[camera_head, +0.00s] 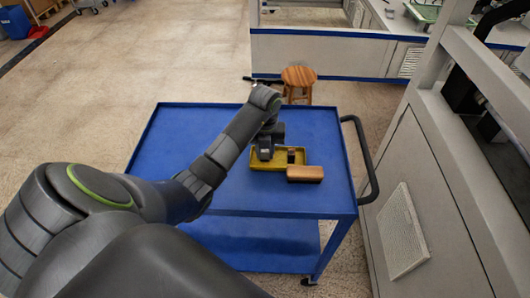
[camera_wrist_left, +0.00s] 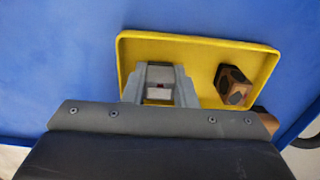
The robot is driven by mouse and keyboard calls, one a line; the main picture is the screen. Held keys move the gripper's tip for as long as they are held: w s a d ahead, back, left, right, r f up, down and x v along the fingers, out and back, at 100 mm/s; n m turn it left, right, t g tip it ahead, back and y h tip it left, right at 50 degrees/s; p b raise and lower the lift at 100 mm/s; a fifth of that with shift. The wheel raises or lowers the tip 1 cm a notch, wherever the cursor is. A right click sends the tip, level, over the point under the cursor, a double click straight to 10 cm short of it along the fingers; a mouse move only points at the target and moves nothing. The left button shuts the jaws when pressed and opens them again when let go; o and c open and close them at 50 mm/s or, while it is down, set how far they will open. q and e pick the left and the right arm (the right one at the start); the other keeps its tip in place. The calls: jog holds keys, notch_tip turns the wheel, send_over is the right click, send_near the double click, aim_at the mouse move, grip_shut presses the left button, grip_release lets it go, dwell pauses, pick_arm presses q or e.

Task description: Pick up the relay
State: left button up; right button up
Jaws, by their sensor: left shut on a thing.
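My left gripper (camera_head: 265,152) reaches down over the left part of a shallow yellow tray (camera_head: 281,168) on the blue cart. My right gripper is not in view.
A tan-topped, dark-sided block (camera_head: 305,174) lies at the tray's front right. The blue cart top (camera_head: 200,125) is clear to the left and behind. A black handle (camera_head: 364,160) is on its right, beside a grey cabinet (camera_head: 420,190). A wooden stool (camera_head: 299,78) stands behind.

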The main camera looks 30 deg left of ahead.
pick_arm(q)
jog(key=shift+r, duration=0.3)
notch_tip(320, 180, up, 2)
jog(key=shift+r, duration=0.2)
notch_tip(320, 180, up, 6)
jog(key=p, duration=0.5)
jog(key=shift+f+p, duration=0.1)
jog(key=shift+p, duration=0.2)
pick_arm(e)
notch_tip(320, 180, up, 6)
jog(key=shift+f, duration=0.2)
pick_arm(q)
jog(key=shift+r+p, duration=0.55)
jog(key=shift+r, duration=0.05)
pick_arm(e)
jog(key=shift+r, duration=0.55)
